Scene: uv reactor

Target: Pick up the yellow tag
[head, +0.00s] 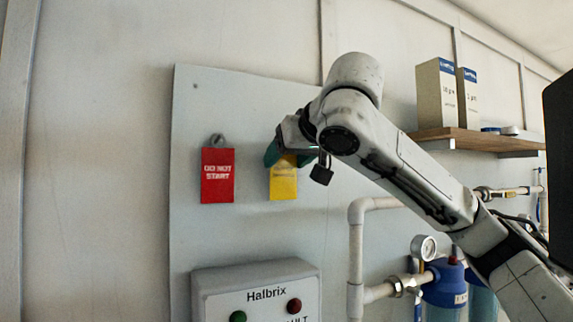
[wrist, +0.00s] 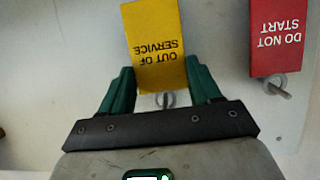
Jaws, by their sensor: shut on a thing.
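The yellow tag (head: 283,180) hangs on the grey wall panel in the head view, to the right of the red tag. In the wrist view the yellow tag (wrist: 155,45) reads "OUT OF SERVICE" and appears upside down. My gripper (head: 283,155) is at the top of the yellow tag. In the wrist view the green fingers of my gripper (wrist: 160,85) are on either side of the tag's end and shut on it. A hook or ring (wrist: 165,100) shows just past that end of the tag, between the fingers.
A red "DO NOT START" tag (head: 218,176) hangs on a hook close to the left in the head view. Below is a Halbrix control box (head: 256,280). A padlock (head: 322,170) hangs right of the gripper. Pipes (head: 356,250) and a shelf (head: 470,137) with boxes are at right.

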